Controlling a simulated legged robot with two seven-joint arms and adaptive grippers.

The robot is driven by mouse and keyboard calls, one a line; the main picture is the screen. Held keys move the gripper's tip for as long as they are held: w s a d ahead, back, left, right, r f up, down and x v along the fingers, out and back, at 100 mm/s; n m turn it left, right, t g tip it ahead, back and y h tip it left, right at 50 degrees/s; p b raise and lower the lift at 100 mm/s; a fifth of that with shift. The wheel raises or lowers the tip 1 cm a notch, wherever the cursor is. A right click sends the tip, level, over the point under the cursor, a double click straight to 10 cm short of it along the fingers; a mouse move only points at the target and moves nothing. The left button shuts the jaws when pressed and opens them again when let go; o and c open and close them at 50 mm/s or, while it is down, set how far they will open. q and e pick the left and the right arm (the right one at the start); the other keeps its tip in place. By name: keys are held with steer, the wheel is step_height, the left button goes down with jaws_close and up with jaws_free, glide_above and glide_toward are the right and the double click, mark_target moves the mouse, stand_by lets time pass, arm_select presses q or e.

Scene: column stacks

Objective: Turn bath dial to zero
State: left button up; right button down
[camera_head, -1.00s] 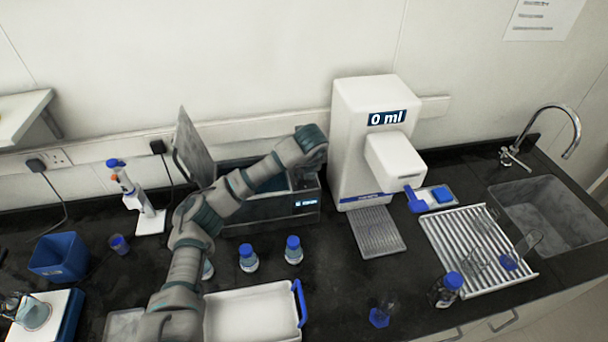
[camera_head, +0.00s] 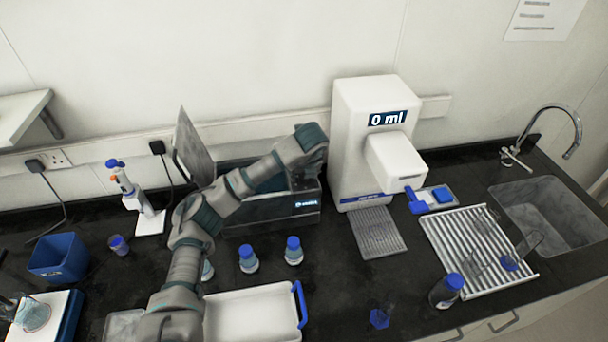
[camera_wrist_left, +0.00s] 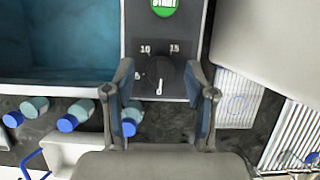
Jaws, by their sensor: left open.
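The bath (camera_head: 235,210) is a dark box with its lid raised at the left and a small lit display (camera_head: 306,204) too small to read. Blue liquid fills its basin in the left wrist view (camera_wrist_left: 60,40). Its black dial (camera_wrist_left: 159,78) sits on a grey panel, below a green button (camera_wrist_left: 163,6), with marks 10 and 15 above it. The dial's white pointer line points down in that view. My left gripper (camera_wrist_left: 158,84) is open, with one finger on each side of the dial; contact cannot be told. In the head view my forearm hides the dial. My right gripper is not in view.
A white dispenser (camera_head: 350,130) reading 0 ml stands close right of the bath. Blue-capped bottles (camera_head: 248,258) and a white tray (camera_head: 250,315) lie in front. A drying rack (camera_head: 470,240) and sink (camera_head: 550,210) are further right.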

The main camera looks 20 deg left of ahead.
arm_select(q)
steer(key=v, duration=1.1)
steer(key=shift+f, duration=0.1)
